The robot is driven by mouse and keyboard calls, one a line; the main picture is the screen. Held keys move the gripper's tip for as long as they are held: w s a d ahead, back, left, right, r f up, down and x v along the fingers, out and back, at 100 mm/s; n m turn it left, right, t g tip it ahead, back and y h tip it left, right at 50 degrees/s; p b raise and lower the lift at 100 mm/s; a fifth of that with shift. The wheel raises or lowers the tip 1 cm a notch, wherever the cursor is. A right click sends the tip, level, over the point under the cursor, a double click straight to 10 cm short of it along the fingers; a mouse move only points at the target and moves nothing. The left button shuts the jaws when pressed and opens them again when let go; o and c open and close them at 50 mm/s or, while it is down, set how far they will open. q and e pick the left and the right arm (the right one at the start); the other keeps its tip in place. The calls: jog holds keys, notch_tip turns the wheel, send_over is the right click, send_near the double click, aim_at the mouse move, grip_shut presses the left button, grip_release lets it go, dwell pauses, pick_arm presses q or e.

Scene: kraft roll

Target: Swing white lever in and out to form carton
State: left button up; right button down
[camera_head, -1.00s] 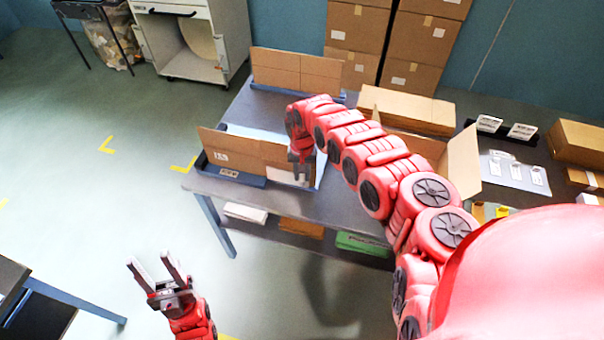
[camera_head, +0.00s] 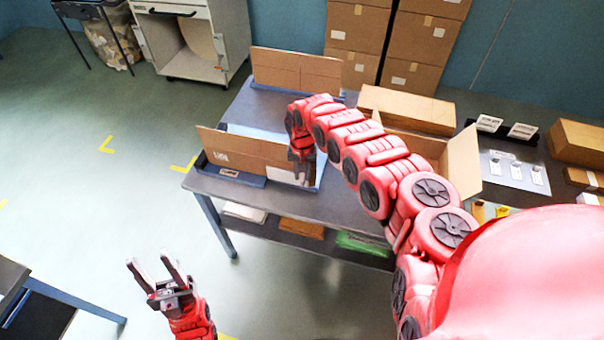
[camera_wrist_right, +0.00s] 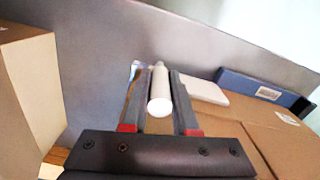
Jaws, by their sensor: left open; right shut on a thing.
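The white lever (camera_wrist_right: 159,90) shows in the right wrist view as a rounded white rod between my right fingers. My right gripper (camera_wrist_right: 158,100) is shut on it; in the head view the same gripper (camera_head: 302,182) is at the right end of the carton nearer the front of the table. That brown carton (camera_head: 240,150) stands as a flat upright panel in a blue holder (camera_head: 235,177). It also shows at the right of the wrist view (camera_wrist_right: 262,128). The lever is hidden by my gripper in the head view. My left gripper (camera_head: 155,270) is open and empty over the floor.
A second flat carton (camera_head: 295,70) stands at the back of the table (camera_head: 290,205). An open brown box (camera_head: 455,160) is right of my right arm. Stacked boxes (camera_head: 355,30) stand against the wall.

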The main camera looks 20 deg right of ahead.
jog(key=shift+w+d+f+b, duration=0.25)
jog(key=shift+w+d+b, duration=0.3)
jog(key=shift+b, duration=0.5)
jog(key=shift+w+d+r, duration=0.15)
jog(key=shift+w, duration=0.1)
jog(key=shift+r, duration=0.15)
jog(key=c, duration=0.7)
grip_release()
jog(key=shift+r+b, duration=1.85)
jog(key=shift+r, duration=6.85)
